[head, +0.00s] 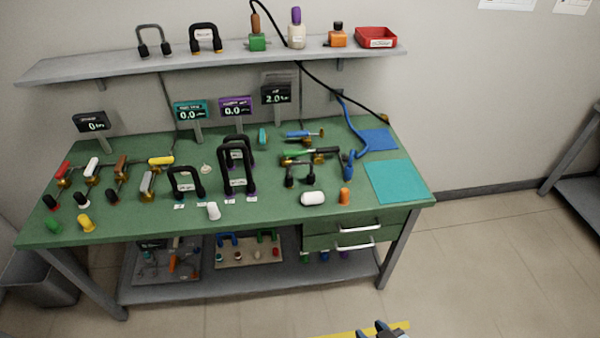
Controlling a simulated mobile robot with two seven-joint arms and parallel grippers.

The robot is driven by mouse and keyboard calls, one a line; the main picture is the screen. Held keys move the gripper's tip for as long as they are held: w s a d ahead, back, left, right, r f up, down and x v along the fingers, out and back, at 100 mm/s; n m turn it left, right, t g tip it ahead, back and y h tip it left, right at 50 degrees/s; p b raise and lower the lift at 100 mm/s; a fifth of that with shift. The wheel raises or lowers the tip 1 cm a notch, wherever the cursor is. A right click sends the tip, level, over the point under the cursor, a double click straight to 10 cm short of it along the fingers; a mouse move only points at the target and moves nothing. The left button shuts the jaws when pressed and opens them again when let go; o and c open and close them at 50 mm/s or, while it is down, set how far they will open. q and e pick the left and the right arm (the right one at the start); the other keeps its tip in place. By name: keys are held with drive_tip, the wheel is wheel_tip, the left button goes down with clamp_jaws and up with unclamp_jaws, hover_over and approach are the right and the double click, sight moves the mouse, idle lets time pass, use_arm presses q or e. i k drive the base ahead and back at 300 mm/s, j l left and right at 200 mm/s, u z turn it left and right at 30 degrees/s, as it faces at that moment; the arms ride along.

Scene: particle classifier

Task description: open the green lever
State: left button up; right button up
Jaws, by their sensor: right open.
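The green lever (296,153) is a small green handle on a valve-like fitting, lying roughly level toward the right half of the green workbench top (268,220). A black part and brass-coloured pieces adjoin it, and some detail is too small to tell. My right gripper (372,329) is open and empty at the bottom edge of the view, low in front of the bench and well away from the lever. Most of it is cut off by the frame. My left gripper is not in view.
A blue lever (300,134) lies behind the green one. Black looped handles (238,168), a white cylinder (312,198) and an orange piece (345,196) stand nearby. A teal mat (392,182) lies at right. A shelf (110,66) hangs above. The floor in front is clear.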

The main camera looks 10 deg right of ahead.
sight(299, 152)
drive_tip(key=i+u, duration=0.2)
drive_tip(key=i, duration=0.15)
drive_tip(key=i+l+u, duration=0.25)
drive_tip(key=i+j, duration=0.35)
drive_tip(key=i, duration=0.15)
